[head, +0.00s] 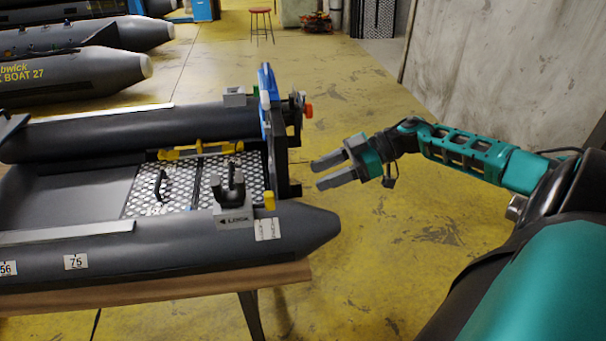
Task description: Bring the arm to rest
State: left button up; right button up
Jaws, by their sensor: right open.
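My right arm reaches in from the right side of the head view, with a teal forearm (465,152). My right gripper (316,174) is open and empty, its two grey fingers pointing left. It hangs in the air to the right of the grey inflatable boat (170,245), close to the boat's stern board (277,150), with a visible gap to the boat's tip. My left gripper is not in the view.
The boat rests on a wooden table (150,291). A grey block marked LOCK (235,218) sits on its near tube. More boats (75,75) lie at the far left. A red stool (261,20) stands behind. The yellow floor right of the boat is clear; a wall (500,60) rises at the right.

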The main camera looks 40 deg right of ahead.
jog(key=shift+v, duration=0.95)
